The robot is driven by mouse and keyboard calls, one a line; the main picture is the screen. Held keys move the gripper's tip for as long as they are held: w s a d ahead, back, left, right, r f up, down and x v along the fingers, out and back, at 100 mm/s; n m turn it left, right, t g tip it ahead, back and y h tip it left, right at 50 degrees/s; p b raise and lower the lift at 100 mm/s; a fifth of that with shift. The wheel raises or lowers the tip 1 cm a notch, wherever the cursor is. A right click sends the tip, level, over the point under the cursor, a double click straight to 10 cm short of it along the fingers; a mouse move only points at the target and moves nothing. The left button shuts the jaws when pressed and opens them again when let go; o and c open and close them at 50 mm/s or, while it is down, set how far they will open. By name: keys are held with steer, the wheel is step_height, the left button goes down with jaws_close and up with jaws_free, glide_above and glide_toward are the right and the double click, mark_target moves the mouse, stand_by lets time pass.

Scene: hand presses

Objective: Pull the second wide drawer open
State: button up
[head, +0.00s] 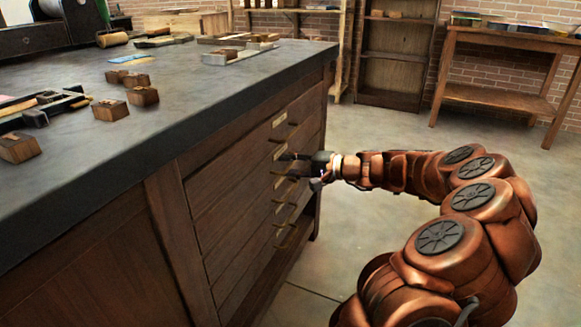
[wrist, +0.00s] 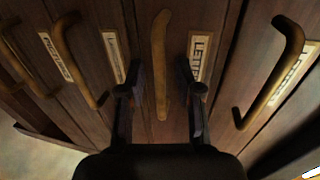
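The wooden cabinet (head: 235,200) has a stack of wide drawers with labels and curved brass handles, and the fronts look shut. In the wrist view, which is turned sideways, the second drawer's handle (wrist: 160,65) stands between the two dark fingers of my gripper (wrist: 162,95), with a visible gap on each side. Its label (wrist: 199,55) is partly behind one finger. The top drawer's handle (wrist: 270,75) is to the right. In the head view my gripper (head: 297,168) is at the drawer fronts and hides part of the second handle.
Lower handles (wrist: 75,60) are close beside my gripper. The dark countertop (head: 190,110) overhangs the drawers and carries wooden blocks (head: 143,96) and trays. The floor (head: 400,110) right of the cabinet is clear apart from my arm. A wooden table (head: 500,38) and shelves stand at the back.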

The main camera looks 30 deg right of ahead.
jaws_close()
stand_by(0.6)
